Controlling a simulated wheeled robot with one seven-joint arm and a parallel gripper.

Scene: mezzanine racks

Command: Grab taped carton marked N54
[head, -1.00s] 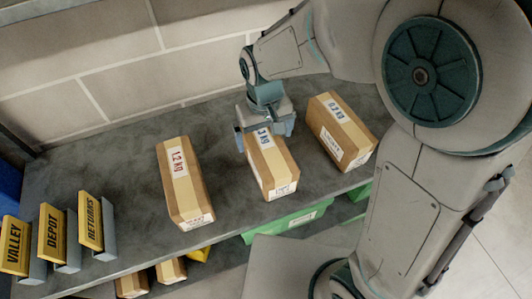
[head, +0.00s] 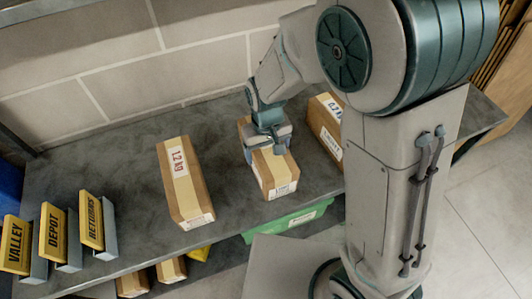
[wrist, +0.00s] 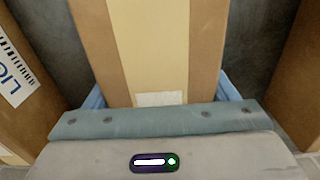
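Three taped cartons lie on the dark shelf: a left one (head: 185,190) with a red 1.2 kg label, a middle one (head: 279,178), and a right one (head: 327,135) partly hidden by my arm. I cannot read N54 on any of them. My gripper (head: 267,150) is over the middle carton, covering its top label. In the wrist view the middle carton (wrist: 150,45) runs between the blue fingers of my gripper (wrist: 160,92), one on each side. The fingers are spread about the carton's width; firm contact is not visible.
Yellow VALLEY, DEPOT and RETURNS signs (head: 54,237) stand at the shelf's left. A green bin (head: 288,222) and small cartons (head: 132,284) are below. Neighbouring cartons (wrist: 24,85) flank the fingers, with narrow gaps. A block wall (head: 110,60) closes the back.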

